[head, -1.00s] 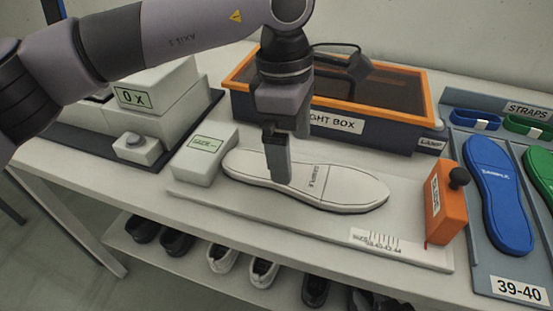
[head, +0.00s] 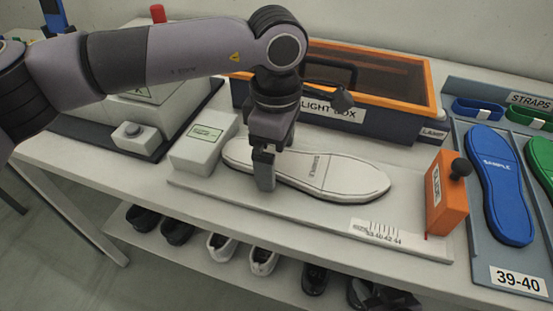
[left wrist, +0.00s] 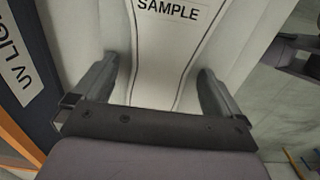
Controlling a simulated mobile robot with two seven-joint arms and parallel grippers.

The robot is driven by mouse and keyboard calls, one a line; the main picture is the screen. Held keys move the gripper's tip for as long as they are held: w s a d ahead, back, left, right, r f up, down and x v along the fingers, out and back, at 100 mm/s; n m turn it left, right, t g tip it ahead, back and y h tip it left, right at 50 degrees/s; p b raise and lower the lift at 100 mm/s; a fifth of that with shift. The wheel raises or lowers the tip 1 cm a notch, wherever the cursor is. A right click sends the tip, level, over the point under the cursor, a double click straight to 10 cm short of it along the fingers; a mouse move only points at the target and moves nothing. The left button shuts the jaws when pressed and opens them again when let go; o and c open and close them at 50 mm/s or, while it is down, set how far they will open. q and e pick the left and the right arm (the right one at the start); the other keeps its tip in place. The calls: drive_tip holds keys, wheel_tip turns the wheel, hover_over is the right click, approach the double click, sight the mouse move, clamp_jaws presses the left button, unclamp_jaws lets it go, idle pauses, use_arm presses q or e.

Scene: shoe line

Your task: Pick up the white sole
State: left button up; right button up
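The white sole (head: 335,178), marked SAMPLE, lies flat on a pale board with a printed size scale (head: 385,236). My left gripper (head: 264,182) is down at the sole's left part, pointing downward, with its near finger by the sole's front edge. In the left wrist view, the sole (left wrist: 165,45) runs between the two spread fingers of the left gripper (left wrist: 157,72). A narrow gap seems to show on each side, so the fingers look open around it. The far finger is hidden in the head view. My right gripper is not in view.
A light box (head: 420,95) with an orange rim stands close behind the sole. A small white block (head: 200,150) stands left of it, an orange block with a black knob (head: 446,205) to its right. A blue sole (head: 497,185) lies on a grey tray at the far right.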

use_arm(q)
drive_tip(key=c, duration=1)
drive_tip(key=shift+c, duration=0.8)
drive_tip(key=shift+r, duration=0.15)
